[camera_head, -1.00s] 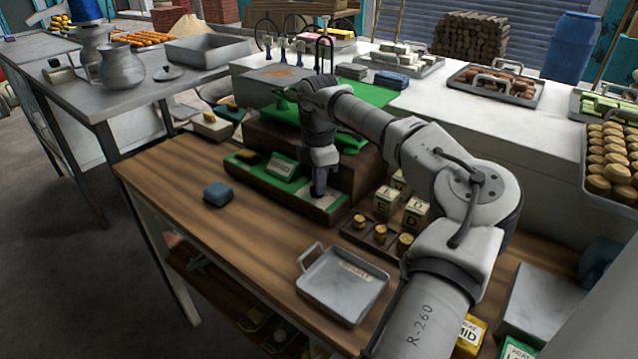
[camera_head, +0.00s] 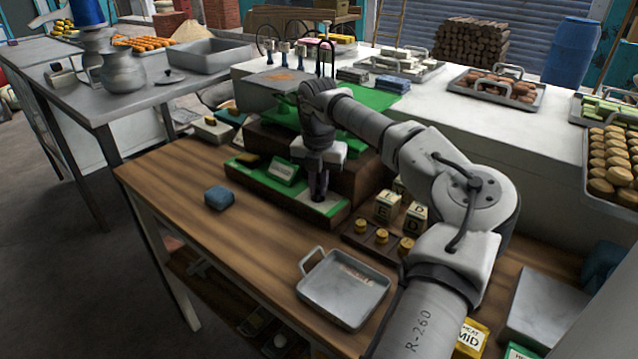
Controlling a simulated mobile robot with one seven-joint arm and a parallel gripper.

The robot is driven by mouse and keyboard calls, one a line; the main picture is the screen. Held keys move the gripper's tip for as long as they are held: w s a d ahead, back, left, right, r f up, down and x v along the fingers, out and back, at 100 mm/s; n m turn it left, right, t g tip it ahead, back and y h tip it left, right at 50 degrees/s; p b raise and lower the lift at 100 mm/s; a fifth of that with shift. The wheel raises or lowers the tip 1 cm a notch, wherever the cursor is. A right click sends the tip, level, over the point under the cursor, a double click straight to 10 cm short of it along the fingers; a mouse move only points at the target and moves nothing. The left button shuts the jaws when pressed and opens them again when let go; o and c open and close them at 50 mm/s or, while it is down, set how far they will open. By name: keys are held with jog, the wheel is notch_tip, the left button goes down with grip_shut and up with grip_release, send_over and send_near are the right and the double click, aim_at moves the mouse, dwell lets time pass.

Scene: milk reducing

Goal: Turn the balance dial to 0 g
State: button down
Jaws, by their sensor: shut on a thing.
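The green and brown balance (camera_head: 243,168) stands at the back of the wooden table, with a light label plate (camera_head: 283,169) on its front ledge. My gripper (camera_head: 318,194) points straight down at the right end of that ledge. Its fingers are shut on the balance dial, which they hide. I cannot read the dial's setting from here.
A grey tray (camera_head: 340,290) lies at the table's front, and a blue block (camera_head: 219,197) at its left. Lettered cream blocks (camera_head: 387,205) and a wooden rack with brass weights (camera_head: 382,236) stand just right of my gripper.

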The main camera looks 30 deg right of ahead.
jog(key=n, duration=0.3)
jog(key=shift+n, duration=0.4)
jog(key=shift+w+a+n+p, duration=0.1)
jog(key=shift+n+p, duration=0.2)
jog(key=shift+n, duration=1.6)
jog(key=c, duration=1.5)
grip_release()
